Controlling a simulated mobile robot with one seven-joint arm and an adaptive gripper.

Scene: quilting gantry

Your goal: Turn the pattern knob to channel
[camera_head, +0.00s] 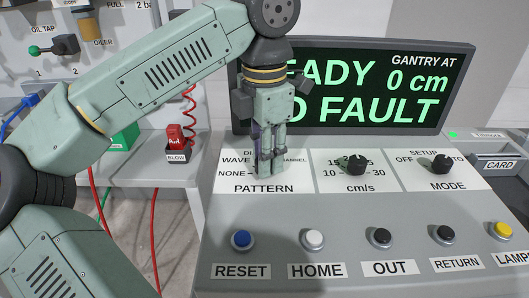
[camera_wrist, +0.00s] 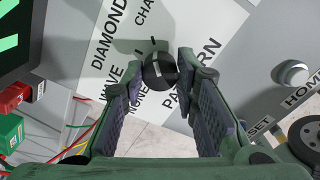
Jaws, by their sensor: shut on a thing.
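The black pattern knob (camera_wrist: 160,71) sits on the white label plate marked PATTERN (camera_wrist: 208,62). My gripper (camera_wrist: 161,78) has one finger on each side of the knob and is shut on it. A pale line on the knob runs roughly up in the wrist view, towards the side of the partly cut-off CHANNEL word (camera_wrist: 146,14); the exact setting is hard to tell. In the head view, my gripper (camera_head: 266,162) points down onto the PATTERN plate (camera_head: 231,179) and hides the knob. NONE, WAVE and part of the other labels show around it.
To the right are the cm/s knob (camera_head: 356,164) and the MODE knob (camera_head: 440,164). A row of buttons, with the blue RESET (camera_head: 241,239) leftmost, lies in front. The display (camera_head: 360,85) behind reads 0 cm. A red BLOW device (camera_head: 175,136) stands at left.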

